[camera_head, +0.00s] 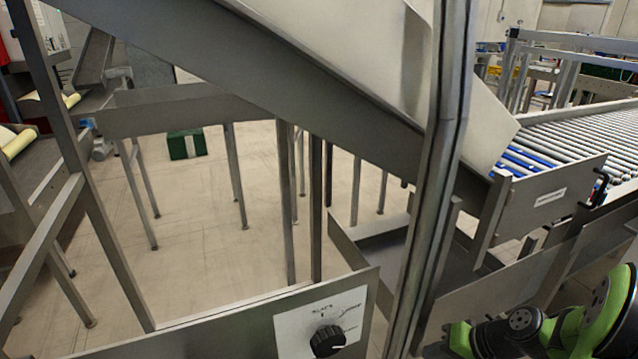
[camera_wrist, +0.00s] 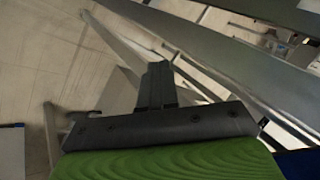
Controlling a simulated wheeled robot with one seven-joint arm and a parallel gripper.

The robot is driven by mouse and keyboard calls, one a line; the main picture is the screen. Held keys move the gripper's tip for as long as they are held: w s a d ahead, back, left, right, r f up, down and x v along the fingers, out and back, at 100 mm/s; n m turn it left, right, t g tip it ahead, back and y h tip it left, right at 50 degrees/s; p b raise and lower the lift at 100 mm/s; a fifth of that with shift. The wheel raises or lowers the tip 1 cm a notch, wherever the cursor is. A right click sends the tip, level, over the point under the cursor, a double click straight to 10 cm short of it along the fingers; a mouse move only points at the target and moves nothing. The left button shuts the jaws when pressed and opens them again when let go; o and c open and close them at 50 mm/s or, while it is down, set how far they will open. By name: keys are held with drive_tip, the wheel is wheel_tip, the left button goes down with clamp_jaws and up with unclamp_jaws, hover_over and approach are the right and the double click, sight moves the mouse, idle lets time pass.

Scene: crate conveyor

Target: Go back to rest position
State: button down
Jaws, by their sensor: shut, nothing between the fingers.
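My gripper (camera_wrist: 158,70) shows in the wrist view as dark grey fingers, pressed together and empty, in front of a dark bracket and a green body. Its fingers point up in that picture, towards metal frame parts and pale floor, and hold nothing. In the head view, green and black links of my arm show at the lower right corner. The gripper itself cannot be made out in the head view.
A roller conveyor (camera_head: 570,135) lies at the right. A wide metal chute (camera_head: 340,50) slopes across the top. A post (camera_head: 436,170) stands near my arm. A control panel with a black knob (camera_head: 327,341) is at the bottom. Pale floor (camera_head: 190,245) is open at left centre.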

drive_tip(key=s+a+r+n+g+h, duration=0.1)
drive_tip(key=s+a+r+n+h, duration=0.1)
drive_tip(key=s+a+r, duration=0.3)
drive_tip(key=s+a+r+n+h, duration=0.1)
drive_tip(key=s+a+r+h, duration=0.15)
drive_tip(key=r, duration=0.35)
drive_tip(key=s+a+r+n+t+h, duration=0.1)
drive_tip(key=s+a+r+t, duration=0.15)
drive_tip(key=s+r, duration=0.55)
wheel_tip(320, 180, up, 11)
drive_tip(key=s+p, duration=0.1)
drive_tip(key=p, duration=1.2)
drive_tip(key=shift+s, duration=0.3)
drive_tip(key=shift+f+g, duration=0.1)
drive_tip(key=shift+g, duration=0.15)
